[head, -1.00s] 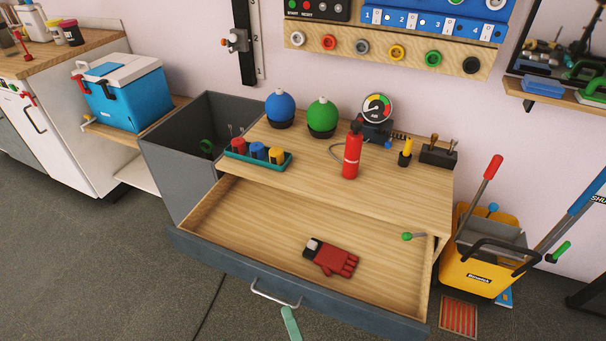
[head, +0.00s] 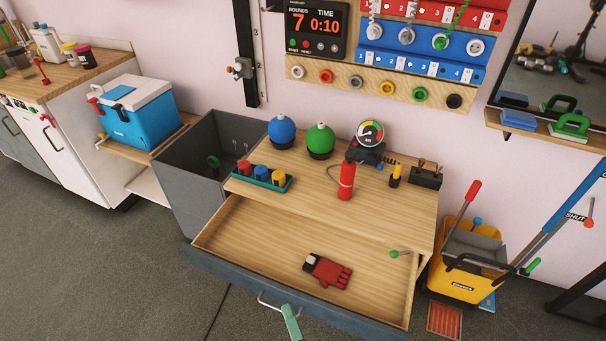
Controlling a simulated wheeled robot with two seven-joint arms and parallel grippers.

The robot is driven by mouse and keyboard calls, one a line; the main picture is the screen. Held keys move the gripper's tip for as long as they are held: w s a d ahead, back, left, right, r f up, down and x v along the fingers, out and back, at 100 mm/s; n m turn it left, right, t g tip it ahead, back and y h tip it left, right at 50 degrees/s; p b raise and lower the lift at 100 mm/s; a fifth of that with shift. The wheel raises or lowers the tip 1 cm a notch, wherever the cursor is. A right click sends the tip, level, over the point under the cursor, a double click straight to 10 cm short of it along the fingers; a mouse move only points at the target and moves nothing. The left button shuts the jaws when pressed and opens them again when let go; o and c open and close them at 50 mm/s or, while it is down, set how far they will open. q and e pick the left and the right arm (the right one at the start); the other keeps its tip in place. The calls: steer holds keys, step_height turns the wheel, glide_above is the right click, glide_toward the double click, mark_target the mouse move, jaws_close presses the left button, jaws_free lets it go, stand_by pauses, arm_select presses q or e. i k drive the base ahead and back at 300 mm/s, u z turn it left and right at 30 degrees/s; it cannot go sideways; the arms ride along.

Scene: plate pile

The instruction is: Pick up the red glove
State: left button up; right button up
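The red glove (head: 331,272) lies flat in the open wooden drawer (head: 250,235) under the workbench top. Its dark cuff with a pale patch points left and its fingers point right. A teal-green piece at the bottom edge of the head view, just in front of the drawer handle, appears to be the tip of my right gripper (head: 291,322). It is apart from the glove, and the rest of it is cut off by the frame. Whether it is open or shut does not show. My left gripper is not in view.
The drawer's grey front (head: 230,275) with its metal handle (head: 275,306) stands before the glove. A green-knobbed pin (head: 394,254) is at the drawer's right. A red extinguisher (head: 346,181) stands on the bench top (head: 300,205). A yellow mop bucket (head: 460,282) stands to the right.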

mark_target(328, 271)
steer(key=k, duration=1.4)
